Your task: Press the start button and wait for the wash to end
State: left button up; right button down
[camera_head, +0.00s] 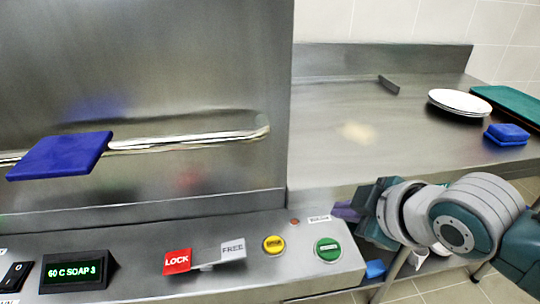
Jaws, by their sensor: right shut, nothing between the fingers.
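A green round button (328,250) sits at the right end of the steel control panel (130,254). A yellow round button (273,244) sits to its left. The lettering on both is too small to read. The display (76,270) shows green text like "60 C SOAP 3". My right gripper (346,211) is shut and empty, above and slightly right of the green button, apart from it. My left gripper is not in view.
A red LOCK plate (177,261) and grey FREE plate (233,250) are on the panel. A black switch (15,276) is far left. A blue pad (60,155) is on the horizontal bar (190,139). The counter holds white plates (459,102) and a blue block (507,134).

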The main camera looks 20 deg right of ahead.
jog(key=b, duration=0.5)
send_over(325, 239)
jog(key=s, duration=0.3)
notch_tip(325, 239, down, 5)
jog(key=shift+s+f, duration=0.1)
jog(key=shift+f, duration=0.1)
jog(key=shift+f+b, duration=0.55)
jog(key=shift+f, duration=0.35)
jog(key=shift+f, duration=0.15)
jog(key=shift+f, duration=0.3)
jog(key=shift+f, duration=0.15)
dwell(0.6)
